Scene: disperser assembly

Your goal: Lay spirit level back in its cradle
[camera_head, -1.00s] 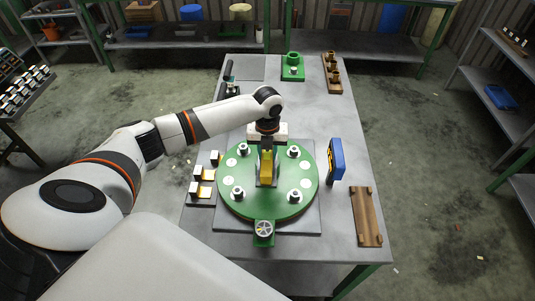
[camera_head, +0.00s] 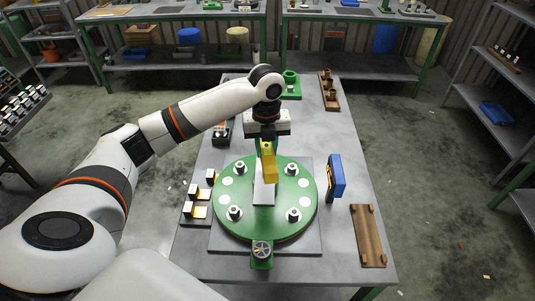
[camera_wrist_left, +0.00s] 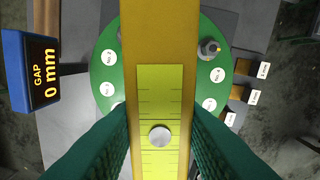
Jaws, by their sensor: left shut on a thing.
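The yellow spirit level (camera_head: 270,166) is held by my left gripper (camera_head: 267,142), above the middle of the round green plate (camera_head: 235,185). In the left wrist view, the green fingers of my left gripper (camera_wrist_left: 160,135) are shut on both sides of the level (camera_wrist_left: 160,25). Its lime scale and a pale round bubble face the camera. The wooden cradle (camera_head: 368,237), a brown board with small raised corners, lies empty at the table's right front. My right gripper is not in view.
A blue display (camera_head: 337,177) stands right of the plate; in the left wrist view the display (camera_wrist_left: 40,70) reads "GAP 0 mm". Several studs stand on the plate. Small blocks (camera_head: 195,209) sit left of it. Clear tabletop lies between plate and cradle.

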